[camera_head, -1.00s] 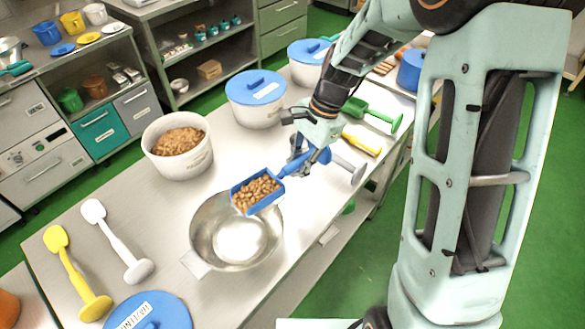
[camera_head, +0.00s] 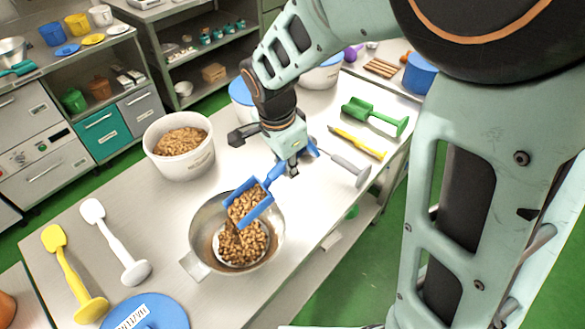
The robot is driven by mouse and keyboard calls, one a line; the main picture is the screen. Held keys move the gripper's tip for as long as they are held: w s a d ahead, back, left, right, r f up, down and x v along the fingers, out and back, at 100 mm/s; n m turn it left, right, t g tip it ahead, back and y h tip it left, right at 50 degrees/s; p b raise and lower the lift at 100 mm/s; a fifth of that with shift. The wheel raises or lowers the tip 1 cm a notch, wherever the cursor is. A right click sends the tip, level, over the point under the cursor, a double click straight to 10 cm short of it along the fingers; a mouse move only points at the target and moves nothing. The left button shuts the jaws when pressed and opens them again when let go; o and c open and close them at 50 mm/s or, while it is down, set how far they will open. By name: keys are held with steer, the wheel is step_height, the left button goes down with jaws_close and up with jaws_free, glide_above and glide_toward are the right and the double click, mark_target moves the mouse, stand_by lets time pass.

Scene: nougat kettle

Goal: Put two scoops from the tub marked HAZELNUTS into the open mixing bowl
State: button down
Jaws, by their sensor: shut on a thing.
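My gripper (camera_head: 292,160) is shut on the handle of a blue scoop (camera_head: 262,203). The scoop is tipped over the open metal mixing bowl (camera_head: 205,222), and brown nuts (camera_head: 242,245) spill from it into the bowl. Some nuts still show in the scoop. A white open tub (camera_head: 190,163) full of brown nuts stands behind and to the left of the bowl; I cannot read its marking. A blue lid (camera_head: 147,314) with a white label lies at the front; its label is hard to read.
A yellow scoop (camera_head: 72,273) and a white scoop (camera_head: 114,243) lie on the left. Green (camera_head: 374,115), yellow (camera_head: 357,142) and grey (camera_head: 349,168) scoops lie on the right. Tubs with blue lids stand at the back, partly behind my arm.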

steer(key=shift+s+a+r+t, duration=0.2)
steer(key=shift+a+r+t, duration=0.1)
steer(key=shift+a, duration=0.1)
steer(key=shift+s+a+r+h+b, duration=0.1)
steer(key=shift+s+a+h+b, duration=0.15)
steer(key=shift+h+b, duration=0.45)
steer(key=s+a+r+t+h+b, duration=0.1)
steer(key=r+b, duration=0.1)
steer(key=s+a+r+t+h+b, duration=0.1)
steer(key=b, duration=0.1)
steer(key=a+r+t+h+b, duration=0.1)
steer(key=a+r+b, duration=0.1)
steer(key=shift+s+r+t+h, duration=0.3)
steer(key=shift+s+r+h, duration=0.05)
steer(key=shift+s+h, duration=0.05)
steer(key=shift+s+a+r+t+h, duration=0.2)
steer(key=shift+r+h, duration=0.05)
steer(key=shift+r, duration=0.2)
steer(key=shift+s+a+r+t+h, duration=0.2)
steer(key=shift+r+h, duration=0.05)
steer(key=shift+r, duration=0.15)
step_height(320, 180, up, 4)
steer(key=r+g+y+p, duration=0.1)
steer(key=g+y+p, duration=0.55)
steer(key=y, duration=0.25)
glide_above(262, 184)
steer(key=shift+s+a+g+y+p, duration=0.1)
steer(key=shift+a+g+y+p, duration=0.3)
steer(key=shift+g+y, duration=0.35)
